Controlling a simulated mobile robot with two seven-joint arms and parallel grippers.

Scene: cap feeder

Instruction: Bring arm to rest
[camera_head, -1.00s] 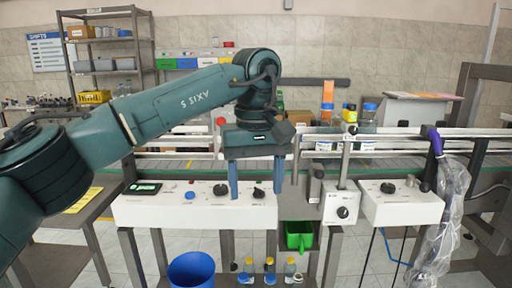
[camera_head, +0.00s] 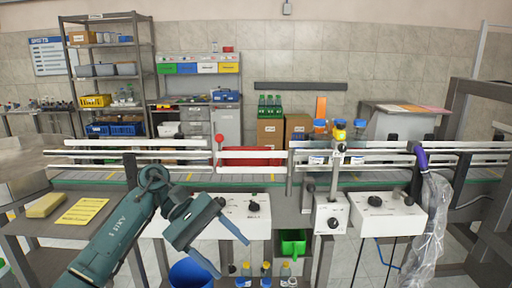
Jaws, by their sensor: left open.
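My left arm comes in from the lower left in the head view, folded low in front of the conveyor. Its left gripper (camera_head: 228,252) is open and empty, with its two blue fingers pointing to the lower right. It hangs in front of the white control box (camera_head: 258,222), whose left part the arm hides. A black knob shows on that box, right of the gripper. My right gripper is not in view.
The conveyor (camera_head: 400,178) with white rails runs across behind the arm. A green bin (camera_head: 292,242), a blue bucket (camera_head: 190,275) and several small bottles (camera_head: 266,270) are low in front. A side table (camera_head: 30,225) with a yellow sheet (camera_head: 82,211) stands left. Clear plastic (camera_head: 428,225) hangs right.

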